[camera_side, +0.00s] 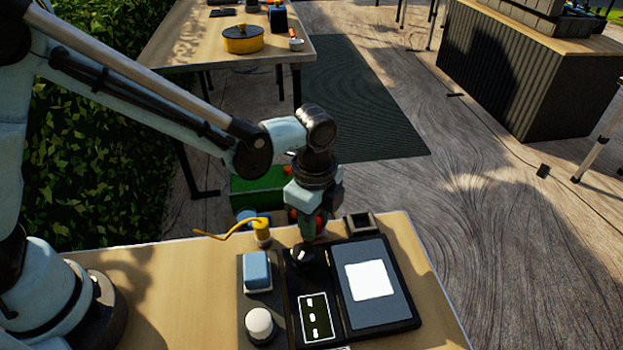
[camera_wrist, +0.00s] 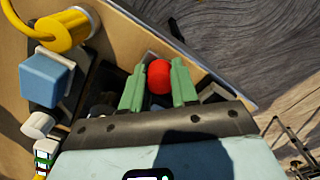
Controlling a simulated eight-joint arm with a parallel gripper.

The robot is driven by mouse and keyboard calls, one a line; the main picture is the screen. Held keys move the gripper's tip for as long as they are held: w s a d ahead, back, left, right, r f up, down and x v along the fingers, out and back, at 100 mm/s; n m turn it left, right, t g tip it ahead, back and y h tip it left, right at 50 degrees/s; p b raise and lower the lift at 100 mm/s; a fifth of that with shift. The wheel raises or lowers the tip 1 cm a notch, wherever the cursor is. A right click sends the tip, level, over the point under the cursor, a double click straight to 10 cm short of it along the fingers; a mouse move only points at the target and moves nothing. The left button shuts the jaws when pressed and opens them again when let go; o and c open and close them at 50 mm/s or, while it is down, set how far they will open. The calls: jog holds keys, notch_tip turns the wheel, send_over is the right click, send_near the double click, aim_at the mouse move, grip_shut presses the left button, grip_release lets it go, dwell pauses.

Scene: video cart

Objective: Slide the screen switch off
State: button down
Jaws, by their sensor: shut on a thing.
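My gripper (camera_side: 308,228) points down over the back of the black panel unit (camera_side: 335,305) on the table. In the wrist view its two green fingers (camera_wrist: 159,78) are shut on a rounded red knob (camera_wrist: 159,76), one on each side. I cannot see what the knob is attached to. In the side view the fingers mostly hide the knob, and only some red (camera_side: 321,219) shows beside them. The unit's grey screen (camera_side: 390,310) shows a bright white rectangle (camera_side: 370,280). No other part of the switch can be made out.
A black dial (camera_side: 302,255) stands just in front of my gripper. A blue block button (camera_side: 256,270), a white round knob (camera_side: 260,324) and a yellow plug with a cable (camera_side: 262,232) lie to the left. A small dark box (camera_side: 360,223) is close on the right.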

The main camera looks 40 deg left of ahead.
jog(key=shift+w+d, duration=0.65)
jog(key=c, duration=1.1)
grip_release()
jog(key=shift+c, duration=0.2)
notch_tip(320, 180, up, 12)
jog(key=shift+a+r, duration=0.1)
jog(key=s+a+n+t, duration=0.3)
jog(key=s+a+n, duration=0.1)
jog(key=a+n, duration=0.5)
jog(key=s+a+n+t, duration=0.4)
jog(key=a+n, duration=0.5)
jog(key=a, duration=0.2)
jog(key=shift+s+r, duration=0.35)
jog(key=shift+r, duration=0.05)
